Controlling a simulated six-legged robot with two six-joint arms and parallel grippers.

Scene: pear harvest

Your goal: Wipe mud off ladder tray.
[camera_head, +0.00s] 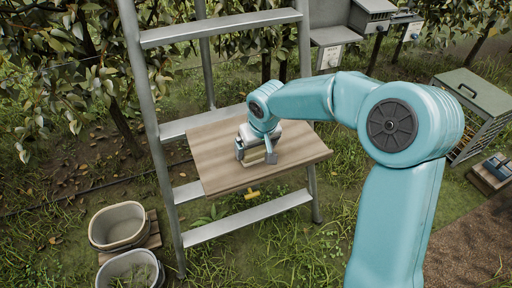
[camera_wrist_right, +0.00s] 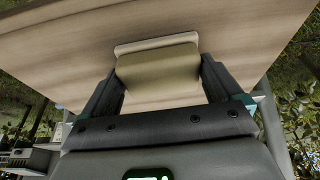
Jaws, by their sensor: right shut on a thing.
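The ladder tray (camera_head: 214,168) is a wooden board with a light grain, fixed level across the metal ladder (camera_head: 158,118). Its underlying surface also fills the top of the right wrist view (camera_wrist_right: 60,48). My right gripper (camera_head: 257,157) is over the middle of the tray, pointing down. It is shut on a beige-olive block (camera_wrist_right: 158,68), like a sponge or folded cloth, between its two dark fingers. The block is at the board; I cannot tell whether it presses on it. I make out no clear mud on the visible wood. My left gripper is not in view.
A yellow knob (camera_head: 252,193) sticks out below the tray's front edge. Two tubs, one beige (camera_head: 118,227) and one grey (camera_head: 130,271), stand at the lower left. A grey-green cabinet (camera_head: 474,90) is at the right. Leafy branches (camera_head: 60,50) hang at the upper left.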

